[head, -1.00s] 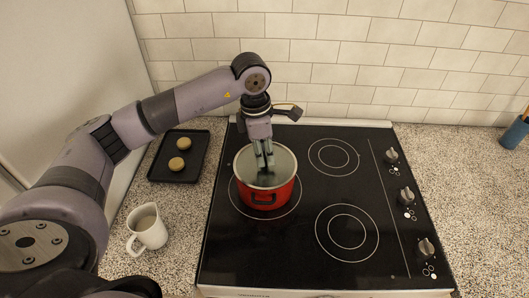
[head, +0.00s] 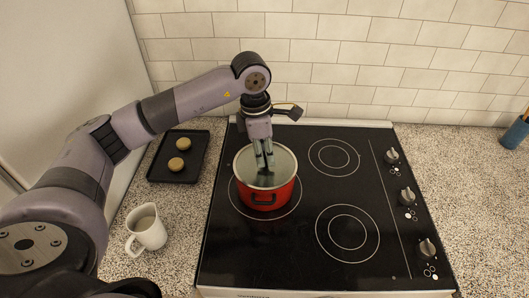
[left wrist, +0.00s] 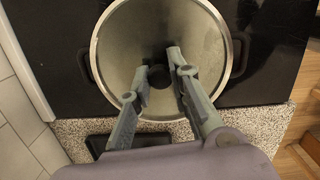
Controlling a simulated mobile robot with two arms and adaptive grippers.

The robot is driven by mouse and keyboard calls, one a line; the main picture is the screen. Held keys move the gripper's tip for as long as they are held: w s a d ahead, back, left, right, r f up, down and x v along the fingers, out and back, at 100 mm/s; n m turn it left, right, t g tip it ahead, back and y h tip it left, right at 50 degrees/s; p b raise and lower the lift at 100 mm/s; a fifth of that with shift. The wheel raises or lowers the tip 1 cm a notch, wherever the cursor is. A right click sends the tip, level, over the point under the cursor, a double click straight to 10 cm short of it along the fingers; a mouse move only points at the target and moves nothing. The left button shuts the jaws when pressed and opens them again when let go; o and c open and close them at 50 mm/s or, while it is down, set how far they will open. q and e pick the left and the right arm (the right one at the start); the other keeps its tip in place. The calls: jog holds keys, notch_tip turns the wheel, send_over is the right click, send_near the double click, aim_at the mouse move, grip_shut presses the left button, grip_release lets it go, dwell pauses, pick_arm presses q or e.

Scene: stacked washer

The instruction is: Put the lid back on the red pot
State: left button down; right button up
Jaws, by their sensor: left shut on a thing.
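The red pot (head: 266,198) stands on the left rear burner of the black stove, with a dark handle facing the front. A grey round lid (head: 283,163) lies in or just over its opening; I cannot tell whether it rests fully on the rim. My left gripper (head: 265,163) points down over the lid. In the left wrist view its fingers (left wrist: 158,72) are shut on the dark knob (left wrist: 158,77) at the middle of the lid (left wrist: 125,40). The pot's side handles show beyond the round rim there. My right gripper is not in view.
A dark tray (head: 160,172) with two round cookies (head: 183,143) lies left of the stove. A white pitcher (head: 149,232) stands in front of it. The other burners (head: 346,232) are clear. Knobs (head: 407,196) line the stove's right side; a blue container (head: 514,134) is far right.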

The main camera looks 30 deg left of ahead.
pick_arm(q)
jog(key=c, duration=1.4)
grip_release()
jog(key=shift+o, duration=0.5)
jog(key=o, duration=0.4)
jog(key=shift+r+p, duration=1.9)
jog(key=shift+r, duration=1.65)
jog(key=shift+c, duration=0.3)
